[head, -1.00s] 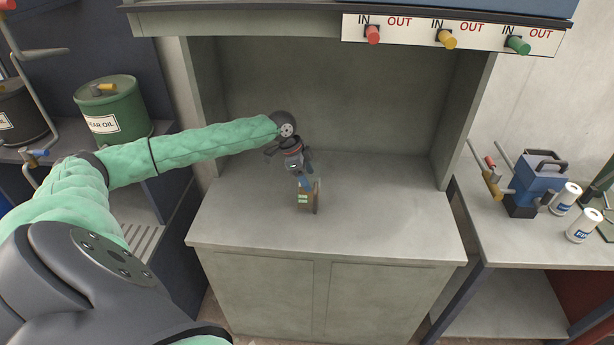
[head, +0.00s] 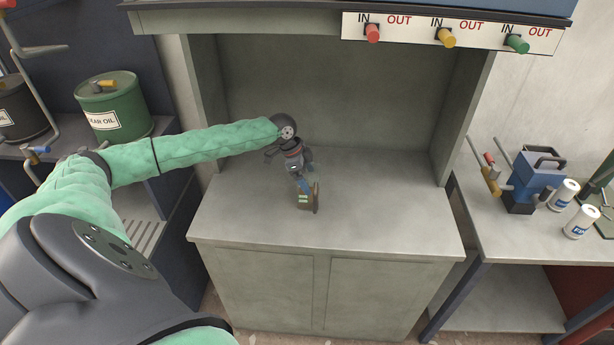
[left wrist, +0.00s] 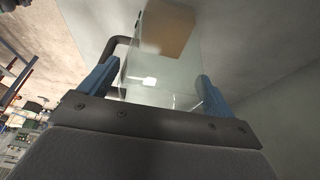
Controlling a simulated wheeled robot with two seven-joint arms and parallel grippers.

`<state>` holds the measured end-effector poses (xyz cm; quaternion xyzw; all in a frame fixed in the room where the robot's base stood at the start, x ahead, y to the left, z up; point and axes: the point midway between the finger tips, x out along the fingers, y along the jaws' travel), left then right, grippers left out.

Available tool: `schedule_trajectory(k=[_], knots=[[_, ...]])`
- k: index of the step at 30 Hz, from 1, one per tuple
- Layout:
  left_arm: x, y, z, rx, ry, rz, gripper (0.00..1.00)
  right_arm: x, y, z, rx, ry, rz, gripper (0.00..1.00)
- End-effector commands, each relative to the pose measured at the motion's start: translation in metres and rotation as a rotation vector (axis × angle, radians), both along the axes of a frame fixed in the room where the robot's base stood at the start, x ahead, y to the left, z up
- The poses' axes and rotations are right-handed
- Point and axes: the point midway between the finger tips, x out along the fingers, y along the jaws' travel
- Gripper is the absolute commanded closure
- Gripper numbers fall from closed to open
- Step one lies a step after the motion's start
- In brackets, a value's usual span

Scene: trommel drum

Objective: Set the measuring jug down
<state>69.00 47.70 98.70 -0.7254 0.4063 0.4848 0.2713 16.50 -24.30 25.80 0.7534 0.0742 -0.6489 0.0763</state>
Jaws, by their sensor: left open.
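The measuring jug (head: 316,203) stands on the grey bench top, small and partly hidden behind my left gripper (head: 304,185) in the head view. In the left wrist view the jug (left wrist: 160,72) is clear-walled, with something brown showing through it and a dark handle (left wrist: 115,46) on its left side. My left gripper (left wrist: 158,88) is open, with one blue finger on each side of the jug. I cannot tell whether a finger still touches it. My right gripper is not in view.
The grey bench (head: 400,215) is otherwise clear, with walls at its sides and back. A panel (head: 450,33) with red, yellow and green knobs hangs above. A green oil drum (head: 113,108) stands at left, and a blue device (head: 533,180) and white cans (head: 580,222) at right.

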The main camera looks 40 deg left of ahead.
Motion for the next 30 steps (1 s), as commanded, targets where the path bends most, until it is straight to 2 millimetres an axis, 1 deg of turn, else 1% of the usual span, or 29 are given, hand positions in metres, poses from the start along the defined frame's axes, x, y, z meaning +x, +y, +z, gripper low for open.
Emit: schedule_trajectory(k=[4, 6, 7, 9, 15, 19, 21, 24, 30], knots=[[-0.001, 0.002, 0.005, 0.001, -0.002, 0.000, 0.10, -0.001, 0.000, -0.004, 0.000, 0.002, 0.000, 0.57], [-0.002, 0.005, 0.012, 0.002, -0.003, 0.000, 0.10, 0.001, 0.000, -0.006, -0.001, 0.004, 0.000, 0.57], [-0.003, 0.007, 0.015, 0.002, -0.003, 0.000, 0.10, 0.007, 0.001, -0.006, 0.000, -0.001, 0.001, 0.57], [-0.005, 0.011, 0.025, 0.004, -0.002, -0.001, 0.10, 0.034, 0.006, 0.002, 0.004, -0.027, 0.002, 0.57], [-0.013, 0.023, 0.063, 0.003, -0.003, 0.000, 0.10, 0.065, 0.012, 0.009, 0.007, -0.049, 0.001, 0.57], [-0.018, 0.031, 0.084, 0.003, -0.002, 0.000, 0.10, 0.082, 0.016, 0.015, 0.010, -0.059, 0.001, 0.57], [-0.020, 0.034, 0.094, 0.001, -0.002, 0.001, 0.10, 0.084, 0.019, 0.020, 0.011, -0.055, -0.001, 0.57], [-0.022, 0.036, 0.103, 0.000, -0.001, 0.000, 0.10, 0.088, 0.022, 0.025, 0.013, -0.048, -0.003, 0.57], [-0.024, 0.039, 0.113, 0.000, 0.000, 0.000, 0.10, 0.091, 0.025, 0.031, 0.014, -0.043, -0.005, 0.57]])
